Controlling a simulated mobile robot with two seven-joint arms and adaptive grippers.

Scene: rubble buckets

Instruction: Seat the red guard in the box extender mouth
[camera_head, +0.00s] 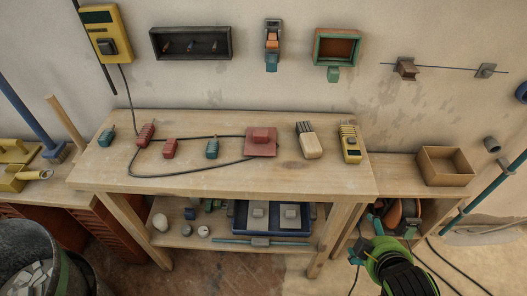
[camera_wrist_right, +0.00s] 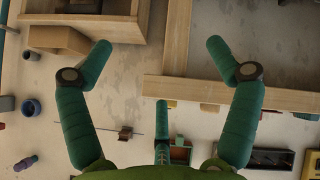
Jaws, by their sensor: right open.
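The red guard (camera_head: 263,141), a flat red square plate with a raised block, lies on the workbench top right of centre. The box extender (camera_head: 337,46), a green-edged box with a reddish-brown inside, is on the wall above the bench's right part. Its open mouth faces the room, with nothing seen in it. In the wrist view, a box like it (camera_wrist_right: 180,152) shows near the bottom, partly behind my gripper. My right gripper (camera_head: 365,244) is low at the right, beyond the bench's right front leg, well apart from the guard. Its teal fingers (camera_wrist_right: 160,48) are spread and empty. My left gripper is not seen.
An open cardboard box (camera_head: 444,180) stands on the lower right bench. A rubble bucket (camera_head: 55,262) is at lower left.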

